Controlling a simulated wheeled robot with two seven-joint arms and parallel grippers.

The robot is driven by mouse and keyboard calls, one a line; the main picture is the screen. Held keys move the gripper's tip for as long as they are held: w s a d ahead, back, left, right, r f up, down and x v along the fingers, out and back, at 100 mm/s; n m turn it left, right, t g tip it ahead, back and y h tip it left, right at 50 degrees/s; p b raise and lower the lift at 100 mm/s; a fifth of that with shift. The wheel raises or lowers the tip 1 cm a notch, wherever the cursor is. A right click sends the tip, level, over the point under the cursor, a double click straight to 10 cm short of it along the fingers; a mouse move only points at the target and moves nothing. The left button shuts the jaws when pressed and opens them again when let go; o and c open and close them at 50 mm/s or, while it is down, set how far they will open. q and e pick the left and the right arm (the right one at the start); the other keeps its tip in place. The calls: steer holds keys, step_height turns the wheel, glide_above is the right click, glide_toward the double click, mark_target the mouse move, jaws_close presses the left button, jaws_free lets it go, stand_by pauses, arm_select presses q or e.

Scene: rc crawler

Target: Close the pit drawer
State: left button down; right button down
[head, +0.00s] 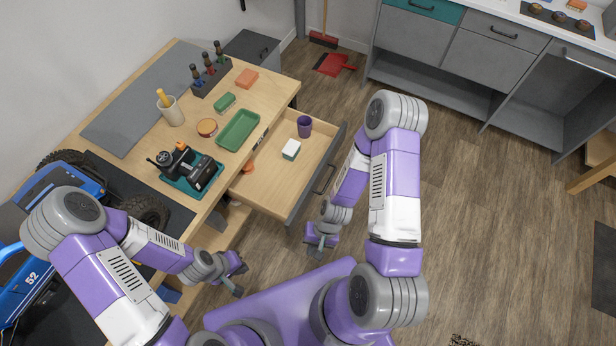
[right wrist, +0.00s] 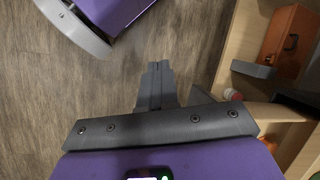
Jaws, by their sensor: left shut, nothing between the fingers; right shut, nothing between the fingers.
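The pit drawer (head: 268,182) is pulled well out of the wooden workbench (head: 152,72). Its grey front (head: 311,187) faces right and has a dark handle (head: 325,179). A purple cup (head: 304,127), a white-and-green block (head: 291,150) and a partly hidden orange item (head: 248,167) are in the drawer. My right gripper (head: 318,250) is shut and empty, just below the near corner of the drawer front and apart from it. The right wrist view shows its closed fingers (right wrist: 157,84) over the floor. My left gripper (head: 240,280) is shut and empty, beside the bench's near side.
A blue crawler (head: 60,190) is at the left. In the right wrist view, a brown case (right wrist: 290,40) sits on a shelf. Floor right of the drawer is open.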

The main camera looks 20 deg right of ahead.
step_height(320, 180, down, 4)
steer(key=s+d+m+g+y+b, duration=0.2)
steer(key=d+m+y+b, duration=0.1)
steer(key=m, duration=0.2)
steer(key=m+t+y+b, duration=0.4)
steer(key=m+t+b, duration=0.5)
steer(key=m+t, duration=0.85)
glide_toward(317, 181)
steer(key=x, duration=0.2)
steer(key=b+x, duration=0.1)
steer(key=x, duration=0.1)
steer(key=r+x, duration=0.1)
steer(key=x, duration=0.1)
steer(key=shift+a+b, duration=0.2)
steer(key=shift+b, duration=0.2)
steer(key=shift+w+a, duration=0.15)
steer(key=shift+w, duration=0.05)
steer(key=shift+w+a, duration=0.1)
